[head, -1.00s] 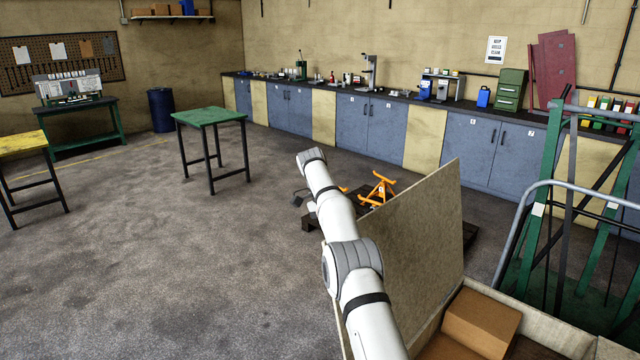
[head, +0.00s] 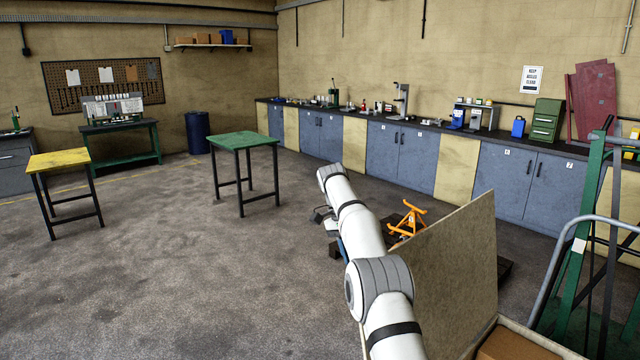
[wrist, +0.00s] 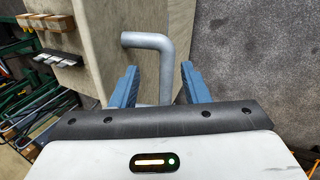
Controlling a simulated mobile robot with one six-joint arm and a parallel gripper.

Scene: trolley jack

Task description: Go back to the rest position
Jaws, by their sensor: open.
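In the wrist view my gripper (wrist: 159,67) is open, with its two blue fingers apart. A bent grey metal bar (wrist: 148,41) shows beyond and between the fingers. Its lower part runs down in the gap, and I cannot tell whether it touches either finger. In the head view my white arm reaches forward from the lower middle. The gripper there is mostly hidden behind the arm, with only a bit of blue showing.
A tan upright panel (head: 450,270) stands close right of my arm. An orange stand (head: 407,220) is on a dark pallet (head: 504,272) behind it. A green frame (head: 572,250) is at right. Green (head: 245,141) and yellow (head: 58,159) tables stand left; open floor lies before them.

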